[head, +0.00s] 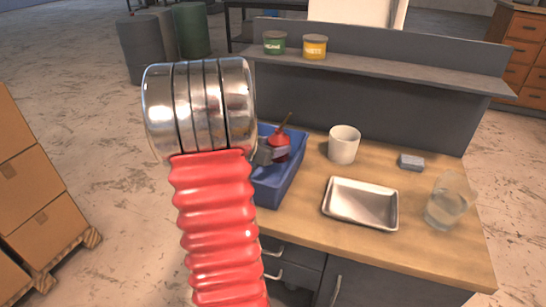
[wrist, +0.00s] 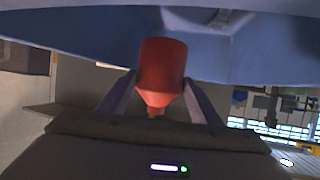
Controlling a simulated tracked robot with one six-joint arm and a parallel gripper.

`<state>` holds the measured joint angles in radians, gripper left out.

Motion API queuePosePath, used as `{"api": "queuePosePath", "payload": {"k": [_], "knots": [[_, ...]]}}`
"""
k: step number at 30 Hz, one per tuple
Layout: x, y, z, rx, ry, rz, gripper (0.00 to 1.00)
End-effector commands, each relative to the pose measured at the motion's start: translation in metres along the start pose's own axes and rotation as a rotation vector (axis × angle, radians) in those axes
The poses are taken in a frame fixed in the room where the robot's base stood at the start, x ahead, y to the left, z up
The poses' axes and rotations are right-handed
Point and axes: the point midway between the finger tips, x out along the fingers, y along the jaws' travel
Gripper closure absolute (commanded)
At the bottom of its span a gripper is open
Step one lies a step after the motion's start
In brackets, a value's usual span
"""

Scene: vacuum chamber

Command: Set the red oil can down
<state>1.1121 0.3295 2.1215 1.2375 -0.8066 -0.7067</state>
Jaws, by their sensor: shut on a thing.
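The red oil can (head: 279,138), with a thin spout pointing up, is at the blue bin (head: 292,172) on the workbench. My gripper (head: 278,152) is shut on the can. In the head view, the can and gripper overlap the bin's opening; I cannot tell whether the can touches the bin's floor. In the wrist view, the red can (wrist: 162,72) sits between the two fingers of my gripper (wrist: 158,92), with the blue bin (wrist: 80,38) close behind it. My red arm sleeve and metal joint hide the bin's left part in the head view.
On the wooden bench (head: 420,255) stand a white mug (head: 344,144), a metal tray (head: 361,203), a clear glass jar (head: 448,202) and a grey-blue block (head: 411,162).

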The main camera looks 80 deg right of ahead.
Motion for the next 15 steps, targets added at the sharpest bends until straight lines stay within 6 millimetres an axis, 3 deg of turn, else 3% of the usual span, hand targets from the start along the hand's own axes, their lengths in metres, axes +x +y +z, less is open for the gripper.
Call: {"api": "queuePosePath", "payload": {"k": [4, 15], "knots": [[0.001, 0.0, 0.003, -0.001, 0.0, 0.0, 0.7], [0.014, -0.001, 0.034, -0.001, 0.001, -0.002, 0.7]]}}
